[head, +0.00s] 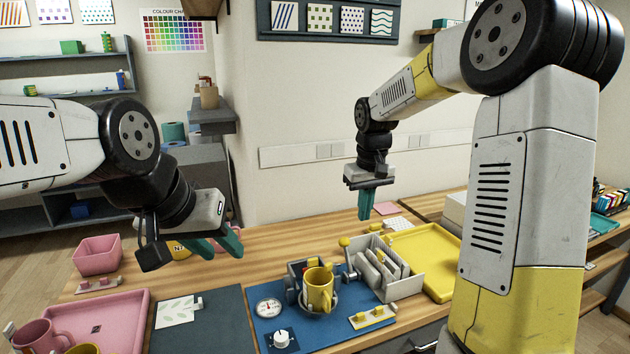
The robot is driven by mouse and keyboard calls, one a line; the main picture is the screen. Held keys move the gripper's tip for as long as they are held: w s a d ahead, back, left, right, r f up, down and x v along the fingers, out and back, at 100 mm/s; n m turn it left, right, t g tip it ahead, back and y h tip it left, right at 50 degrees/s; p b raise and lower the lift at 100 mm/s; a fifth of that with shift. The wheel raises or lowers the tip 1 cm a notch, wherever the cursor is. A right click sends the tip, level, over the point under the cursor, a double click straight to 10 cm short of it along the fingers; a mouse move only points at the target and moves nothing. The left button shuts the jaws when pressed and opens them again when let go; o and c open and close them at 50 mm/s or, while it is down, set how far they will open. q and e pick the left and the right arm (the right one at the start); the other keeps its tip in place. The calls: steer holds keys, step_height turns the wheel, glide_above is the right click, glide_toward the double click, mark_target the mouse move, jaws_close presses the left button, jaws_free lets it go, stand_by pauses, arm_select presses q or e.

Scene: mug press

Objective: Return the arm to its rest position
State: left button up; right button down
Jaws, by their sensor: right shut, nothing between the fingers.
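My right gripper (366,204) hangs pointing down in the air above the back of the workbench. Its teal fingers are together with nothing between them. My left gripper (220,247) is at the left, above the bench, with its teal fingers spread apart and nothing seen between them. A yellow mug (320,289) sits in the mug press (293,288) on a blue mat (262,333). The press lever has a yellow knob (345,242) and stands up, apart from both grippers.
A grey rack (403,286) and a yellow tray (440,262) stand right of the press. A pink tray (120,312) with mugs and a pink bowl (97,256) are at the left. A dial gauge (268,307) is on the mat. The air around the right gripper looks clear.

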steer(key=s+r+m+t+y, duration=0.1)
steer(key=s+r+t, duration=0.1)
steer(key=s, duration=1)
steer(key=s+r+m+t+y, duration=0.1)
steer(key=s+r, duration=0.4)
steer(key=s, duration=0.8)
steer(key=shift+d+m+t, duration=0.2)
steer(key=shift+m+t, duration=0.1)
steer(key=shift+t, duration=0.4)
